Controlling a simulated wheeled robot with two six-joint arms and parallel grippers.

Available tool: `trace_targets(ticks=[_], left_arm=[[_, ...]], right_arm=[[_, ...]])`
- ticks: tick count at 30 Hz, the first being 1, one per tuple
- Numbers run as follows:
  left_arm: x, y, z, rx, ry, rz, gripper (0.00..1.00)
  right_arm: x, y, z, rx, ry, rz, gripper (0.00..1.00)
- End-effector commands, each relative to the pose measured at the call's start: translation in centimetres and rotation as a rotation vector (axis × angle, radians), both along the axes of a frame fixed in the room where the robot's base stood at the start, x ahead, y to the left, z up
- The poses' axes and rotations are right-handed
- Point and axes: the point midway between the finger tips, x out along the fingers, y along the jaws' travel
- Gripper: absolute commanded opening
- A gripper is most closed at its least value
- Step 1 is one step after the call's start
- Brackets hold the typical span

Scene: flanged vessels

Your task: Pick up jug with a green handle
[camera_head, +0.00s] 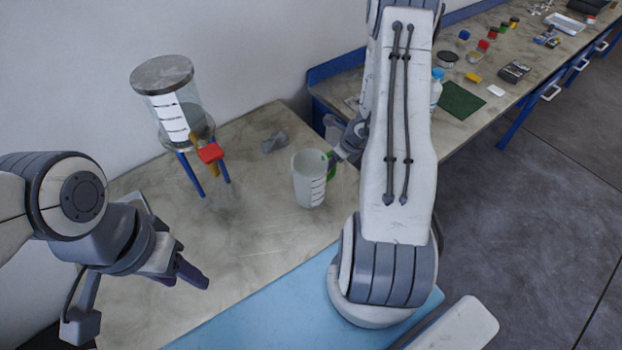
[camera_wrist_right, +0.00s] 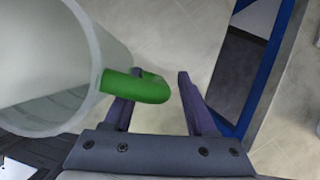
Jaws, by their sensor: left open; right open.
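The jug (camera_head: 307,180) is a pale translucent cup with dark markings, upright on the stone-coloured table. Its green handle (camera_head: 331,165) faces right, toward my right gripper. In the right wrist view the jug (camera_wrist_right: 48,70) fills the upper left, and its green handle (camera_wrist_right: 138,86) reaches between the fingers of my right gripper (camera_wrist_right: 155,85). That gripper is open, with a gap between the handle and the right finger. In the head view my right arm hides most of that gripper. My left gripper (camera_head: 187,277) is open and empty over the table at lower left.
A glass vessel (camera_head: 190,105) with a grey lid and red tap stands on blue legs at the back left. A small grey object (camera_head: 274,142) lies behind the jug. A clear container (camera_head: 332,128) stands near my right wrist. A second bench (camera_head: 470,75) holds several items.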

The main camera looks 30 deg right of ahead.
Motion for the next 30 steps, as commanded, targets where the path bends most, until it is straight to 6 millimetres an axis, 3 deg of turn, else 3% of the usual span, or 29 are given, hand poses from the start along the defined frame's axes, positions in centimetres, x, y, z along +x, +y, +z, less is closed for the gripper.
trace_targets(ticks=[2,3,7,20,26,30], left_arm=[[0.0,0.0,0.0,0.0,0.0,0.0,0.5],[0.0,0.0,0.0,0.0,0.0,0.0,0.5],[0.0,0.0,0.0,0.0,0.0,0.0,0.5],[0.0,0.0,0.1,0.0,0.0,0.0,0.5],[0.0,0.0,0.4,0.0,0.0,-0.001,0.5],[0.0,0.0,0.9,0.0,0.0,-0.002,0.5]], right_arm=[[0.0,0.0,0.0,0.0,0.0,0.0,0.57],[0.0,0.0,0.0,0.0,0.0,0.0,0.49],[0.0,0.0,0.1,0.0,0.0,0.0,0.0],[0.0,0.0,0.5,0.0,-0.002,0.0,0.0],[0.0,-0.1,2.4,-0.003,-0.003,0.001,0.0],[-0.5,-0.5,4.8,-0.003,-0.003,-0.004,0.0]])
